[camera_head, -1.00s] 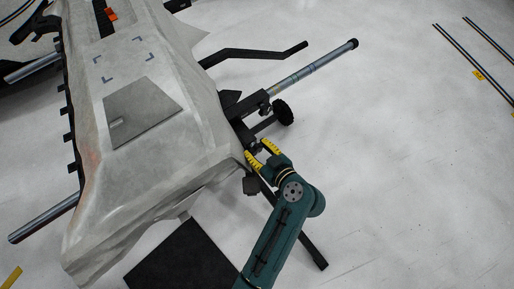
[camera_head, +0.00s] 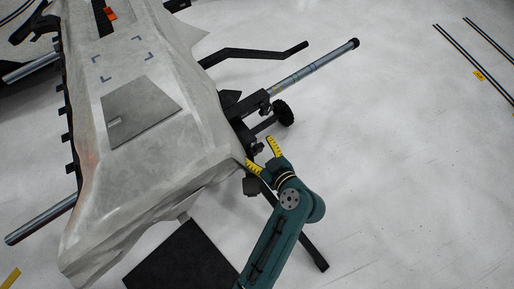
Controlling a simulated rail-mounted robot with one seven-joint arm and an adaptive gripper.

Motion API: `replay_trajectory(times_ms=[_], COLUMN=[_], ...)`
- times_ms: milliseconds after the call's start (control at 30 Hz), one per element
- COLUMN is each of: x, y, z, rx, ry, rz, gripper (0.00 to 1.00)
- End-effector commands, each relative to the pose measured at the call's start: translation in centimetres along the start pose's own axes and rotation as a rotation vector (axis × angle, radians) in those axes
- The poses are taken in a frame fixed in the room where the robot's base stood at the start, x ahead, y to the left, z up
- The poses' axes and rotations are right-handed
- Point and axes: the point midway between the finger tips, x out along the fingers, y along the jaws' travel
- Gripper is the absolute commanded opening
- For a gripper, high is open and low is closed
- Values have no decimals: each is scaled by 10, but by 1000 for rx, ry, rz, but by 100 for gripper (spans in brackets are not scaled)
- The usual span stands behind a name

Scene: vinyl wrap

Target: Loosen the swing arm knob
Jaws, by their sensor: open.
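My gripper (camera_head: 261,153) is at the right side of the large grey wrapped body, with its two yellow-marked fingers spread apart. A small dark knob-like part (camera_head: 257,148) sits near the fingertips, below the black bracket; the view is too small to tell whether a finger touches it. A larger black round knob or wheel (camera_head: 283,112) stands further up, beside the swing arm, a grey metal tube (camera_head: 315,69) with a black end. I cannot tell for sure which is the swing arm knob. Nothing shows held between the fingers.
The grey wrapped body (camera_head: 150,150) fills the left. A bent black bar (camera_head: 255,54) juts out above the tube. A black leg (camera_head: 312,250) reaches the floor behind my arm. A black mat (camera_head: 180,262) lies below.

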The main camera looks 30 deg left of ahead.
Motion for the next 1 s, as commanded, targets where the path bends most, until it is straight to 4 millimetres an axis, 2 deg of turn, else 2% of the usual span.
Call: replay_trajectory(times_ms=[300,500,633,1000], x=[-74,-107,-113,-113], y=[1,0,-1,-1], z=[1,1,1,0], rx=[2,1,1,1], ry=[-1,-1,-1,-1], rz=[6,4,0,0], gripper=[78,78,78,78])
